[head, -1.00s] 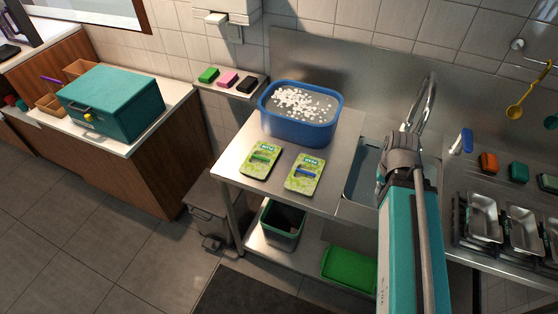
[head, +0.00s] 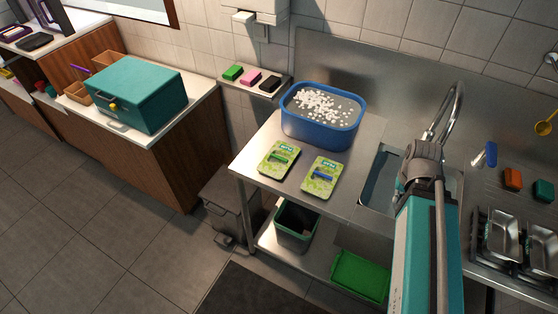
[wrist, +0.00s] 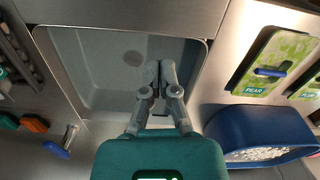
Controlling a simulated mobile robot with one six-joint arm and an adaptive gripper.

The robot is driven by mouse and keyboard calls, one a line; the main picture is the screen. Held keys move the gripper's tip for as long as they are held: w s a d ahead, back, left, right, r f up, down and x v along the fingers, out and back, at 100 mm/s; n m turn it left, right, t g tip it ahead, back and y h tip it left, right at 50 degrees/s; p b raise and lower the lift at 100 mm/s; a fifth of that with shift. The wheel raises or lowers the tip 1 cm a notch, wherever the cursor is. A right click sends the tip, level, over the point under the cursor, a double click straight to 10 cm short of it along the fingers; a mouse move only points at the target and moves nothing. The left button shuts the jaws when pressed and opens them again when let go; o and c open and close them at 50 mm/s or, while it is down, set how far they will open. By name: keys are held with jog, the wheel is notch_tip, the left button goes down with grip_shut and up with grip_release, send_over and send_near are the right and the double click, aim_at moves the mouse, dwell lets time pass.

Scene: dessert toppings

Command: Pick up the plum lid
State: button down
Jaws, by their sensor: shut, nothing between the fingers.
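A small dark purple item (head: 15,32) lies at the far left on the white counter in the head view, too small to identify. My gripper (wrist: 158,70) is shut and empty in the wrist view, above the grey sink basin (wrist: 95,75). In the head view my arm stands at the right by the sink (head: 380,180), and the fingertips are hidden there.
A blue tub (head: 318,130) of white pieces and two green packs (head: 279,160) (head: 320,178) stand on the steel table. A teal box (head: 140,90) sits on the left counter. A faucet (head: 453,110) and metal trays (head: 495,235) are near my arm. Open floor (head: 90,220) lies at the left.

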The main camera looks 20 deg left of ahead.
jog(key=c, duration=1.4)
grip_release()
jog(key=c, duration=1)
grip_release()
jog(key=shift+w+a, duration=0.1)
jog(key=shift+w, duration=0.05)
jog(key=shift+o, duration=0.7)
jog(key=w+a+n, duration=0.4)
jog(key=w+a, duration=0.2)
jog(key=a, duration=0.2)
jog(key=shift+w+n, duration=0.15)
jog(key=shift+n, duration=0.15)
jog(key=w+a+n, duration=0.2)
jog(key=a+n, duration=0.2)
jog(key=a, duration=0.6)
jog(key=w+a+n+y, duration=0.1)
jog(key=w+a+n, duration=0.2)
jog(key=a, duration=0.8)
jog(key=w+a+n, duration=0.3)
jog(key=a+n, duration=0.3)
jog(key=a, duration=0.4)
jog(key=shift+a+r+n+p, duration=0.35)
jog(key=shift+r+n+p, duration=0.05)
jog(key=shift+r, duration=0.05)
jog(key=b, duration=0.9)
send_over(280, 157)
notch_tip(280, 157, down, 8)
jog(key=shift+f, duration=0.25)
jog(key=shift+f, duration=0.15)
